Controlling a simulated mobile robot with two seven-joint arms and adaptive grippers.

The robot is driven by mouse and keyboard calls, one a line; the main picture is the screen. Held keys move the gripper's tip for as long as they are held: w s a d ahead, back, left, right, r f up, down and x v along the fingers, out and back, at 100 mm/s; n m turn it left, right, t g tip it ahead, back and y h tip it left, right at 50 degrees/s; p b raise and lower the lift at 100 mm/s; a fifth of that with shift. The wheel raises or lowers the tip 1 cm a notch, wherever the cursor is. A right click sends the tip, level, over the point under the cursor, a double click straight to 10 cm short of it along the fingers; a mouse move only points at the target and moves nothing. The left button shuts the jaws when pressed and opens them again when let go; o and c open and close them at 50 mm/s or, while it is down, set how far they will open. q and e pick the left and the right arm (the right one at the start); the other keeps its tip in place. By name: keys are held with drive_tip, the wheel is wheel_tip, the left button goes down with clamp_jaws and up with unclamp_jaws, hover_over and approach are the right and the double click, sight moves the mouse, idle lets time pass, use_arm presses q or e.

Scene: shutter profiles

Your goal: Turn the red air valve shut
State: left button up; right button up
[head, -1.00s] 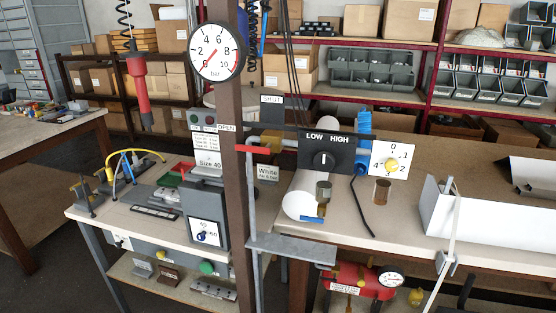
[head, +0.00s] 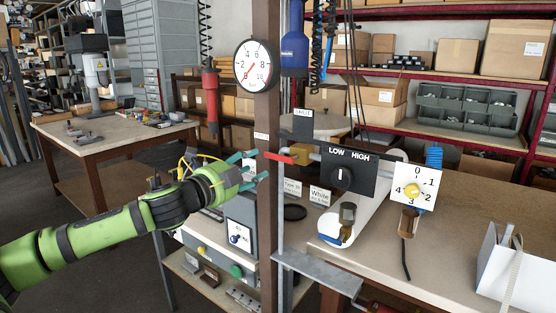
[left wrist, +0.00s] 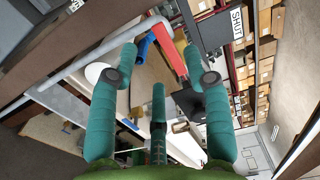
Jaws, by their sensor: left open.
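The red valve lever (head: 279,157) sits beside the brown post, on the pipe by the brass valve body (head: 300,151). It lies roughly level, its free end pointing left toward the post. My left gripper (head: 264,166) is open and empty, just left of the lever, its fingertips close to the post. In the left wrist view the lever (left wrist: 170,48) appears between the two spread fingers (left wrist: 160,60), beyond them; I see no contact. The SHUT sign (head: 302,112) stands above the valve and also shows in the wrist view (left wrist: 236,25). My right gripper is out of view.
The brown post (head: 267,210) carries the pressure gauge (head: 257,65). Right of the lever are the LOW/HIGH switch panel (head: 348,176) and the numbered dial (head: 415,186). A grey bracket (head: 316,272) juts out below. Bench space (head: 470,205) is clear at the right.

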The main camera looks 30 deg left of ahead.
sight(271, 158)
use_arm(q)
drive_tip(key=shift+w+a+r+p, duration=0.1)
drive_tip(key=shift+w+r+p, duration=0.3)
drive_tip(key=shift+w+p, duration=0.6)
drive_tip(key=w+p, duration=0.1)
drive_tip(key=w, duration=0.1)
drive_tip(key=w+p, duration=0.1)
drive_tip(key=p, duration=0.1)
drive_tip(key=shift+w+d+f, duration=0.2)
drive_tip(key=shift+w+d, duration=0.2)
drive_tip(key=shift+w+f, duration=0.2)
drive_tip(key=shift+w, duration=0.2)
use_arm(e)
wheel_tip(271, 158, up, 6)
use_arm(q)
drive_tip(key=shift+c, duration=0.4)
clamp_jaws()
